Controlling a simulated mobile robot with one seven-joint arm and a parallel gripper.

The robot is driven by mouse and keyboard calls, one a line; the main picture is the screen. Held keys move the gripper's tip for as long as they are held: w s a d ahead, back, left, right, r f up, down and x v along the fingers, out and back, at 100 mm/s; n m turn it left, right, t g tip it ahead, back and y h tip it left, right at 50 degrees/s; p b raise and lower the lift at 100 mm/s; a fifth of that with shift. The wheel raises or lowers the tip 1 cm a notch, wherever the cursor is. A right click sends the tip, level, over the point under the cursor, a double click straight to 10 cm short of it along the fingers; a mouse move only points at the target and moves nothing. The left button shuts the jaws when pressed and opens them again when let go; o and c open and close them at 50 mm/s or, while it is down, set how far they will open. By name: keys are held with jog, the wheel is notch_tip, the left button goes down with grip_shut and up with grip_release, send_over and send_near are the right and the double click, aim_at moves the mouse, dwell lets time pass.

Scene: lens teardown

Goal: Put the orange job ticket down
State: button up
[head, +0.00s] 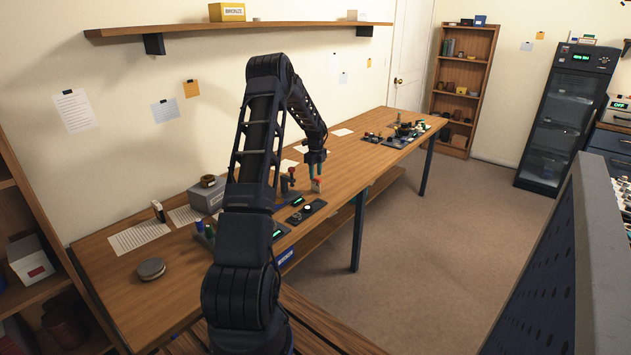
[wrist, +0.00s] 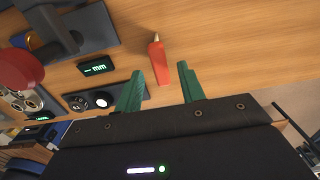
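A small red-orange piece with a pale tip (wrist: 158,63) is at the bench top, between and just beyond my green fingertips in the wrist view. In the head view it shows as a small red and whitish piece (head: 316,186) right below my gripper (head: 316,174). I cannot tell for sure that it is the job ticket. In the wrist view my gripper (wrist: 161,69) is open, with a visible gap on each side of the piece. Orange notes also hang on the wall, one at the left (head: 191,88) and one farther right (head: 369,62).
The wooden bench (head: 185,262) holds a small device with a green "mm" display (wrist: 95,68), a dark tray with round parts (wrist: 125,100), a grey box (head: 206,198) and paper sheets (head: 140,237). Bare wood lies right of the red-orange piece in the wrist view.

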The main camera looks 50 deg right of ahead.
notch_tip(320, 180, up, 7)
jog(key=shift+f, duration=0.15)
jog(key=w+a+r+n+t, duration=0.1)
jog(key=w+a+r+n, duration=0.3)
jog(key=a+r, duration=0.4)
jog(key=w+a+r+n, duration=0.4)
jog(key=w+a+r, duration=0.15)
jog(key=a, duration=0.55)
jog(key=a+r+n+t, duration=0.1)
jog(key=a+r+n, duration=0.35)
jog(key=a, duration=0.65)
jog(key=a+r+n, duration=0.4)
jog(key=a+r, duration=0.2)
jog(key=a, duration=0.5)
jog(key=s+a+r+n, duration=0.1)
jog(key=s+a+n, duration=0.2)
jog(key=a, duration=0.3)
jog(key=s+a+r+n+t, duration=0.1)
jog(key=s+a+r+n, duration=0.15)
jog(key=a, duration=0.35)
jog(key=s+a+r+n, duration=0.1)
jog(key=s+a+n, duration=0.25)
jog(key=a, duration=0.25)
jog(key=s+a+f+n+t, duration=0.1)
jog(key=s+a+f+n, duration=0.2)
jog(key=s+a+n, duration=0.7)
jog(key=s+a, duration=0.3)
jog(key=s, duration=0.2)
jog(key=shift+f+t, duration=0.3)
jog(key=shift+f, duration=0.1)
